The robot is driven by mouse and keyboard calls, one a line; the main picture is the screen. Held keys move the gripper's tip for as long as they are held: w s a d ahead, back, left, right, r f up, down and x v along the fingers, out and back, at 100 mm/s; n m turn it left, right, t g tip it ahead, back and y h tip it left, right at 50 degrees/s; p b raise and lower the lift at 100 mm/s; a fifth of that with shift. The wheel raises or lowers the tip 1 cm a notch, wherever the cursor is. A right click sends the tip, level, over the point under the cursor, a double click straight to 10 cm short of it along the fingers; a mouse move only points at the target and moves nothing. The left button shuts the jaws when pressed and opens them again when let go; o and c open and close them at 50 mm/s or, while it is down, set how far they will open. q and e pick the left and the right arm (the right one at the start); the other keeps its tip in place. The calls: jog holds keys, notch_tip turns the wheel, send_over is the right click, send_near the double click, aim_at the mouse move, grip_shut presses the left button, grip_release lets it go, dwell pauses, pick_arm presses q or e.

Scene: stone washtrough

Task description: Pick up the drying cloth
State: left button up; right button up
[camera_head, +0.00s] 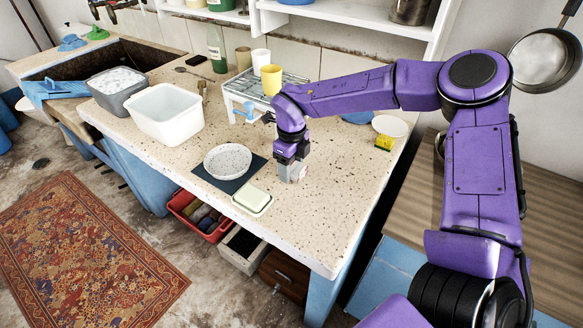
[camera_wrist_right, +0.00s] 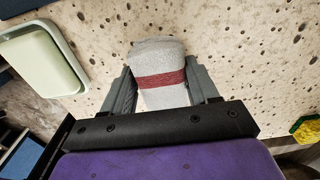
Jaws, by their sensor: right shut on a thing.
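The drying cloth (camera_wrist_right: 160,73) is a grey folded or rolled cloth with a dark red band, seen between my right gripper's fingers in the right wrist view. My right gripper (camera_wrist_right: 163,88) is shut on it, with one grey finger against each side. In the head view the right gripper (camera_head: 291,168) points down at the speckled counter, with a small part of the cloth (camera_head: 292,174) showing below it. I cannot tell whether the cloth touches the counter. My left gripper is not in view.
A speckled plate (camera_head: 228,161) on a dark mat (camera_head: 207,180) and a pale green soap dish (camera_head: 252,199) lie left of the gripper. A white rack (camera_head: 236,92) with a yellow cup (camera_head: 271,79) stands behind. A sponge (camera_head: 384,143) lies right. The counter's front right is clear.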

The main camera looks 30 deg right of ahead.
jog(key=shift+r, duration=0.35)
jog(key=s+a+r+b, duration=0.1)
jog(key=a+r+b, duration=0.1)
jog(key=a+r, duration=1)
jog(key=shift+s+a, duration=0.15)
jog(key=shift+a, duration=0.85)
jog(key=shift+r, duration=0.1)
jog(key=shift+o, duration=1.1)
jog(key=shift+c, duration=0.5)
